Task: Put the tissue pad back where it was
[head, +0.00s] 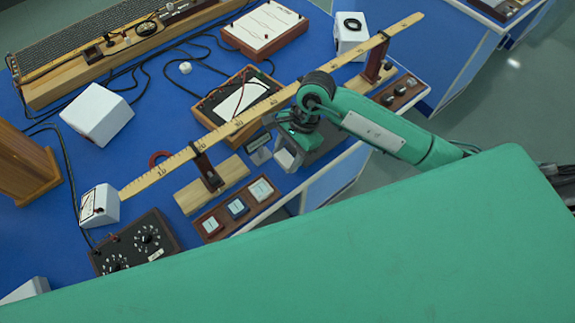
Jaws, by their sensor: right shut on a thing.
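My right gripper (276,152) reaches in from the right and points down, near the front edge of the blue bench (158,72), on the near side of the long ruler. It is shut on a small pale thing, which looks like the tissue pad (287,159); the fingers and wrist hide part of it. A brown wooden tray (222,207) with three small square items, white and blue, lies to the left of the gripper, by the bench's front edge. My left gripper is not in view.
A long wooden ruler (160,172) spans the bench on upright holders, close to my right wrist. A black dial box (135,242) is at the lower left. My green body covers the lower right.

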